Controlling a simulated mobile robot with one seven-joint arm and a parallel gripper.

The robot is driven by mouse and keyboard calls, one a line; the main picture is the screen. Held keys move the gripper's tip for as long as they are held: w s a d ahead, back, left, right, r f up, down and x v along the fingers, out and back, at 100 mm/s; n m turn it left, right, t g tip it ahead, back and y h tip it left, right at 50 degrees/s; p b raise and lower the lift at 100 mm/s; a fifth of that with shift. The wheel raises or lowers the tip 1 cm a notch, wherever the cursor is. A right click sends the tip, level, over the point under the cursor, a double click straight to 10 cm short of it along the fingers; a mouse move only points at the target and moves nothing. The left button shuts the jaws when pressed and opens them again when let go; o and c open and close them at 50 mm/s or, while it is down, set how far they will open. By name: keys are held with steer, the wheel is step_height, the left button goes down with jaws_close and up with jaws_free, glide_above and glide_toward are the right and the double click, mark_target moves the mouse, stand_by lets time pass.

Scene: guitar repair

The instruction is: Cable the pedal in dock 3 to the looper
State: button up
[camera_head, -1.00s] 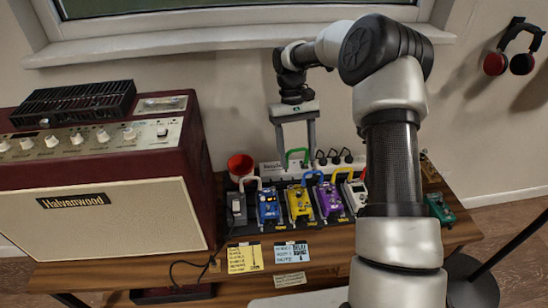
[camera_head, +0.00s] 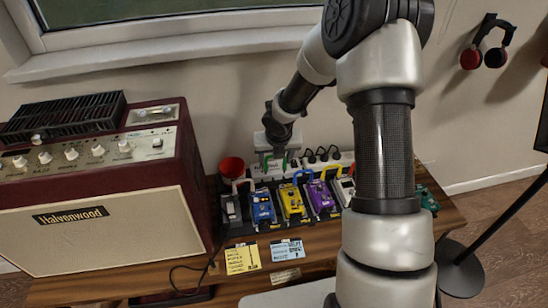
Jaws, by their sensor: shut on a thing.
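My gripper (camera_head: 276,163) points down behind the pedal row and is shut on a green patch cable (camera_head: 268,160), just above the back edge of the board. A row of pedals stands on the dark board: grey (camera_head: 232,208), blue (camera_head: 262,208), yellow (camera_head: 292,203), purple (camera_head: 320,196) and white (camera_head: 345,188). I cannot read dock numbers or tell which unit is the looper. A white cable (camera_head: 240,183) arches behind the grey and blue pedals. A yellow cable (camera_head: 329,170) arches near the purple and white pedals. Whether the green cable touches any jack is unclear.
A large amplifier (camera_head: 100,215) fills the left. A red cup (camera_head: 232,168) and a white power strip (camera_head: 312,162) with black plugs stand behind the pedals. A teal pedal (camera_head: 429,202) is at right, partly behind my arm. Yellow (camera_head: 243,260) and blue (camera_head: 287,250) notes hang in front.

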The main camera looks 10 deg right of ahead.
steer(key=shift+s+a+n, duration=0.1)
steer(key=shift+a+n, duration=0.1)
steer(key=shift+n, duration=0.3)
steer(key=shift+f, duration=0.2)
step_height(320, 180, down, 6)
steer(key=b, duration=0.6)
steer(key=shift+p, duration=0.35)
stand_by(0.9)
steer(key=shift+f+b, duration=0.75)
steer(key=shift+f, duration=0.3)
stand_by(0.5)
